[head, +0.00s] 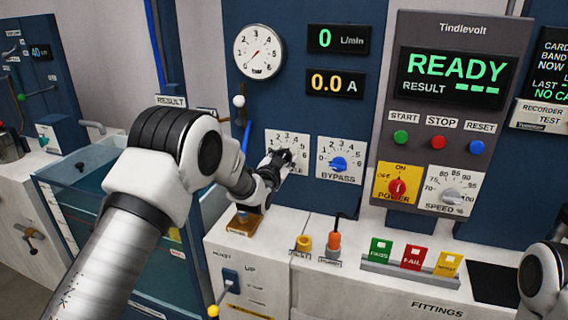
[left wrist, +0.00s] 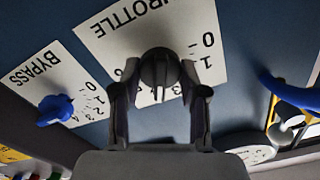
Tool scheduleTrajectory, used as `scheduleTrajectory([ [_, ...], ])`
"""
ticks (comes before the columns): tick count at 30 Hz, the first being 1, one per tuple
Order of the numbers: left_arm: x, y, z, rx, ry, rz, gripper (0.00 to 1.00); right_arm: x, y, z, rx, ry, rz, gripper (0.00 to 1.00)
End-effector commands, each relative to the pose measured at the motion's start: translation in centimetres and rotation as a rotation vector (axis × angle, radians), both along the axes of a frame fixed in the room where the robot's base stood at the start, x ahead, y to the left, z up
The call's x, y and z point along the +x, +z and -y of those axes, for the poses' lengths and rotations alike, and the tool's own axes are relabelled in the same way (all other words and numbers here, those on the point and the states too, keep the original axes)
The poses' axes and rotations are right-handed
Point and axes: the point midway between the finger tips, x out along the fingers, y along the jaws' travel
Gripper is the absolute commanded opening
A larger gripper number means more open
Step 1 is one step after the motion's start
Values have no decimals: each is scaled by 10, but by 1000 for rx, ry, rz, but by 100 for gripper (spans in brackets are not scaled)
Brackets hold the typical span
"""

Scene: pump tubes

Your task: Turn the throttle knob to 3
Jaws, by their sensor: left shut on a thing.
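The throttle dial plate (head: 273,139) is on the blue panel, left of the bypass dial. Numbers such as 2, 3 and 4 show along its upper part. In the left wrist view the same white plate (left wrist: 112,22) appears upside down with the word THROTTLE. My left gripper (head: 281,160) is at the dial, its fingers closed around the dark throttle knob (left wrist: 160,66) from both sides. The gripper covers most of the knob in the head view, and I cannot tell which number it points at. My right gripper is not in view; only part of my right arm shows.
The bypass dial with its blue knob (head: 339,164) is close on the right. A thin post with a white ball (head: 239,101) stands close on the left. The counter below holds a yellow knob (head: 304,243) and an orange plug (head: 334,242). The display (head: 457,78) reads READY.

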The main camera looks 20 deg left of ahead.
Motion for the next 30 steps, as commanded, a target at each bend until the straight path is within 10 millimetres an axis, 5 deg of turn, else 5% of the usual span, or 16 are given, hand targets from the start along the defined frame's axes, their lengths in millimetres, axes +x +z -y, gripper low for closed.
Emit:
scheduleTrajectory([
  [15,1,3,-2,-381,-1,-6,8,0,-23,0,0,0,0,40],
  [30,1,4,-3,-460,-1,-9,8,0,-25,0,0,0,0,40],
])
